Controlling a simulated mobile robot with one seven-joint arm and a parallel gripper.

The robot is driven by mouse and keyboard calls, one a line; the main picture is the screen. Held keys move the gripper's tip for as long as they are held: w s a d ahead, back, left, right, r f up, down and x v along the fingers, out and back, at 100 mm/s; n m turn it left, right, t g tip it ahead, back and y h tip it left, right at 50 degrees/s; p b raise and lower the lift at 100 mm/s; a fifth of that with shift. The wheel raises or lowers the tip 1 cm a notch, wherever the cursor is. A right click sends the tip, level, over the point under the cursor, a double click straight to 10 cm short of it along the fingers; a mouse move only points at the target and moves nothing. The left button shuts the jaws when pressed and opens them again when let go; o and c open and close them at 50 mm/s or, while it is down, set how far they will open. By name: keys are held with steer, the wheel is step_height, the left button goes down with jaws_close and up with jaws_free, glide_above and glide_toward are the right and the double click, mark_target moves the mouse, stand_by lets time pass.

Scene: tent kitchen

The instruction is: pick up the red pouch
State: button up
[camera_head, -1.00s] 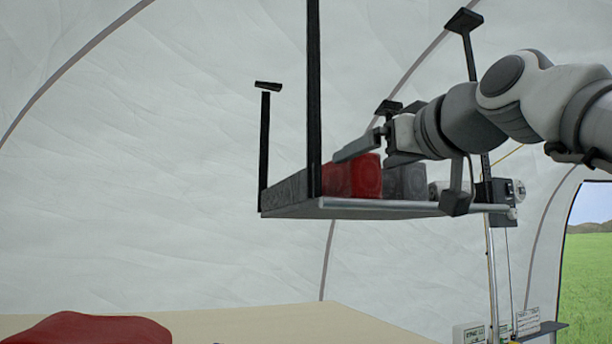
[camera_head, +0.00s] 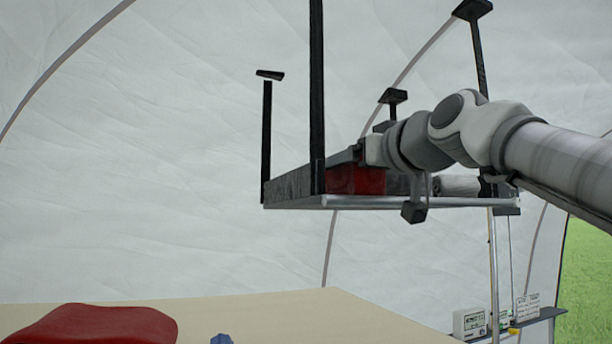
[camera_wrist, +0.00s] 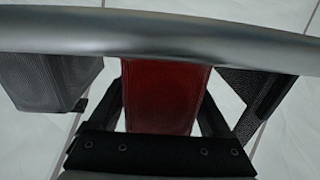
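A red, box-shaped thing (camera_head: 355,180), which looks like the red pouch, sits on the hanging shelf behind its front rail. In the wrist view the red thing (camera_wrist: 165,98) fills the middle, between my two dark fingers. My gripper (camera_wrist: 163,105) looks open, with a finger along each side of it; I cannot tell whether they touch it. In the head view my gripper (camera_head: 345,156) reaches over the shelf at the red thing's top, and my wrist hides part of the shelf. Another red, soft-looking thing (camera_head: 95,325) lies on the table.
The shelf's metal rail (camera_wrist: 160,35) crosses the wrist view. Grey mesh-like things stand left (camera_wrist: 50,80) and right (camera_wrist: 255,95) of the red thing. A black post (camera_head: 316,100) rises at the shelf's front. The beige table (camera_head: 280,315) below is mostly clear.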

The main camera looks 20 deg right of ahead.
steer(key=c, duration=1.1)
steer(key=shift+o, duration=0.2)
steer(key=shift+r, duration=0.1)
